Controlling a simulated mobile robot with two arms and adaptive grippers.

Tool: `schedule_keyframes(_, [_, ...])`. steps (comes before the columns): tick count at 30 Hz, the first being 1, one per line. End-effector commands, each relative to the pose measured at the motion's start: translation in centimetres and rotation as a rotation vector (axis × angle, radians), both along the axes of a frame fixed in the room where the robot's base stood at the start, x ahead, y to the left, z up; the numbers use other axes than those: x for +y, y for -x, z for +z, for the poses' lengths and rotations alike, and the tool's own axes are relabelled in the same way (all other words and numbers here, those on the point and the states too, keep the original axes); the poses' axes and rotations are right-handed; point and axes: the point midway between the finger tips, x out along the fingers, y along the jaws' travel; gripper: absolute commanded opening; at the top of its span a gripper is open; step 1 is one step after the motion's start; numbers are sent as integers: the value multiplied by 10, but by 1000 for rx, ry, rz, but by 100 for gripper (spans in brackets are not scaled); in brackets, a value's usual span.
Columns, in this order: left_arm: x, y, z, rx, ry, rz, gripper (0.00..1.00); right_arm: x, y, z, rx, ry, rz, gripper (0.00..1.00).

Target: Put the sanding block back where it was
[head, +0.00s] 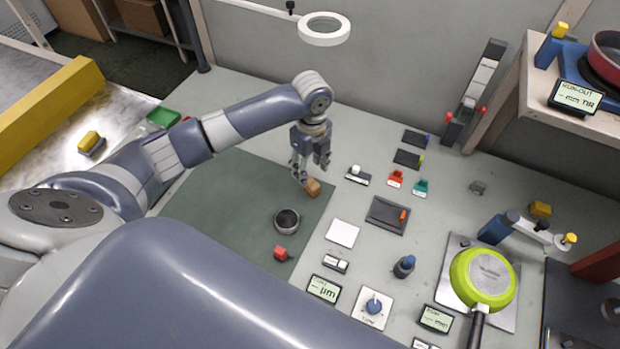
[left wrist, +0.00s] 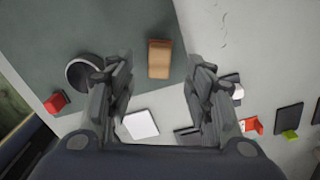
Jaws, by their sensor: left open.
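A tan and brown block (head: 312,187), which looks like the sanding block, lies on the dark green mat (head: 235,200) near its right edge. My left gripper (head: 310,168) is open and points down just above and behind the block. In the left wrist view the block (left wrist: 159,60) shows between and beyond the open fingers of my left gripper (left wrist: 160,75), with nothing held. I cannot tell the exact height of the fingers above it. My right gripper is not in view.
A dark round cup (head: 287,221) and a red cube (head: 281,253) are on the mat. A white square (head: 342,233) and a dark tray (head: 387,215) lie to the right. A green pan (head: 482,279) stands further right. The mat's left part is clear.

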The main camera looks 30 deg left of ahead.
Motion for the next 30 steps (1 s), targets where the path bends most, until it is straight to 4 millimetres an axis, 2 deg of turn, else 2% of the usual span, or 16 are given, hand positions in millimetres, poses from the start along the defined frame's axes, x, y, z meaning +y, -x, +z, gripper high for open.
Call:
schedule_keyframes(3, [0,-1,23,-3,-1,-1,48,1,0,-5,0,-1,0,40])
schedule_keyframes(6, [0,-2,38,-2,1,1,48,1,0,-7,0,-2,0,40])
schedule_keyframes(10, [0,-1,49,0,-1,1,48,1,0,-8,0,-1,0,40])
schedule_keyframes(30, [0,-1,52,1,0,1,48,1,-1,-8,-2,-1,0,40])
